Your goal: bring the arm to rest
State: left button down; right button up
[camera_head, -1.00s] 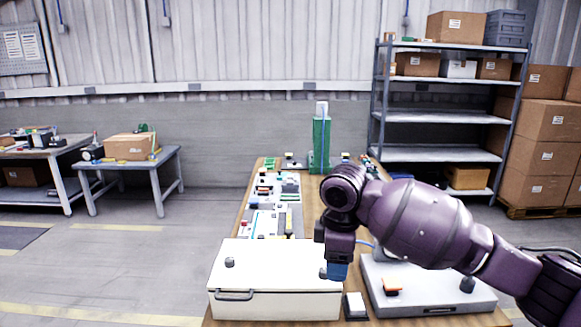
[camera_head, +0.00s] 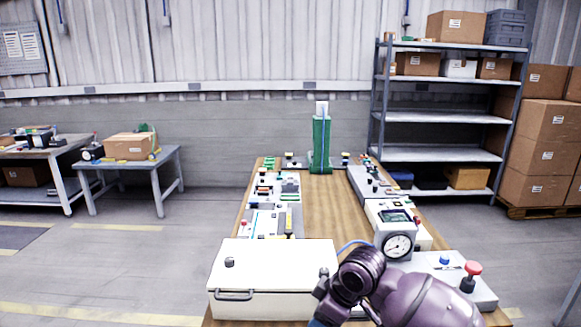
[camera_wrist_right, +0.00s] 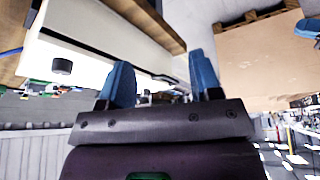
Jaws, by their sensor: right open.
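My right arm, purple with dark joints, comes in at the bottom edge of the head view, right of centre. Its right gripper is mostly below the frame there; a small blue part shows at the bottom edge beside the white box (camera_head: 272,262). In the right wrist view the right gripper (camera_wrist_right: 162,78) has two blue fingers standing apart, with nothing between them. My left arm and gripper are not in view.
The wooden table (camera_head: 318,215) has a clear middle strip. A green column (camera_head: 321,145) stands at its far end. A dial gauge (camera_head: 398,245) and a grey box with a red button (camera_head: 473,268) stand on the right. Several small devices line both sides.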

jog(key=s+d+f+m+t+y, duration=0.2)
jog(key=s+f+m+t, duration=0.15)
jog(key=f, duration=0.45)
jog(key=s+d+f+m+t+h, duration=0.3)
jog(key=s+d+f+m, duration=0.1)
jog(key=s+d, duration=0.5)
jog(key=s+d+f+m+t+h, duration=0.3)
jog(key=s+d+f, duration=0.3)
jog(key=s+d, duration=0.3)
jog(key=shift+s+d+f+m, duration=0.15)
jog(key=shift+s+d+m, duration=0.25)
jog(key=shift+s+m, duration=0.6)
jog(key=shift+s+f, duration=0.1)
